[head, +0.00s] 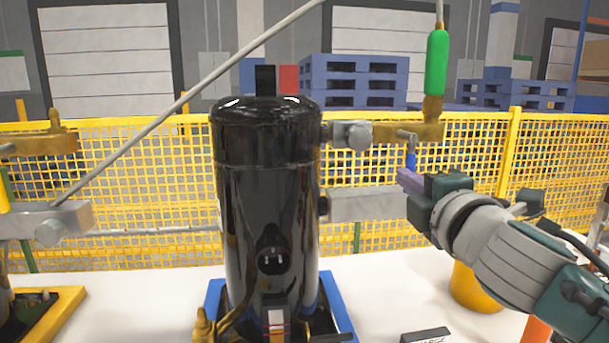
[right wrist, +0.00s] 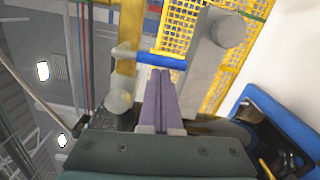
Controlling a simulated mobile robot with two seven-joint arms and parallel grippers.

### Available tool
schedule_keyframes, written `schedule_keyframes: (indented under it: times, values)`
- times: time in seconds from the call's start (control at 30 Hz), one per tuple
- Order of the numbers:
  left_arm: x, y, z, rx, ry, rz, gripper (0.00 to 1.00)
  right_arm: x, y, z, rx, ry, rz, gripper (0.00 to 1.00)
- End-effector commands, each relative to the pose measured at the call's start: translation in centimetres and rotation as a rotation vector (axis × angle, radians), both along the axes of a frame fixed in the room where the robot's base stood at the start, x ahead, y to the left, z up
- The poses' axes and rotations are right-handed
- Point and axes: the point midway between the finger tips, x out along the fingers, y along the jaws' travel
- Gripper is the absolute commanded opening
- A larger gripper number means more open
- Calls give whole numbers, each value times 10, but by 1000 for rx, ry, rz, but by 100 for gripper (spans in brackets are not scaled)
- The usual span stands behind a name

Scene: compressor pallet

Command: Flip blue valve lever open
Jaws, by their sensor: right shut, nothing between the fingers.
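The blue valve lever (head: 411,159) hangs downward from a bent grey stem at the brass valve (head: 425,132), right of the black compressor (head: 268,190). In the right wrist view the lever (right wrist: 165,62) lies across the picture just beyond my fingertips, its grey end pointing left. My right gripper (head: 406,178) has its purple fingers together, with nothing between them. Its tips are just below the lever's lower end in the head view; I cannot tell whether they touch it. The closed fingers also show in the right wrist view (right wrist: 163,82). My left gripper is out of view.
A green-sleeved pipe (head: 437,63) rises above the valve. A grey bracket (head: 370,204) juts from the compressor close to my right gripper. A yellow mesh fence (head: 150,180) and blue pallets (head: 355,80) stand behind. A yellow cylinder (head: 475,290) stands below my right arm.

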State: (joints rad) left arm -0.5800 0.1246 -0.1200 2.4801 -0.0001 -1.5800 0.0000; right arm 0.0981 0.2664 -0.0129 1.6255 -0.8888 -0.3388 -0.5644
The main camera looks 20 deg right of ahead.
Motion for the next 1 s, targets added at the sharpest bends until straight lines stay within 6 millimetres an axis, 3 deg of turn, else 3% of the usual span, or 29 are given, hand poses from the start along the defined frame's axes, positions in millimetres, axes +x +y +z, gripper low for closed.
schedule_keyframes:
  times: [0.37, 1.0]
  values:
    - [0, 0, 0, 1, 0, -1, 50, -2, -9, -2, -143, 36, -2, 0]
    - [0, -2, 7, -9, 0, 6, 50, -10, -42, 5, -717, 174, -3, 0]
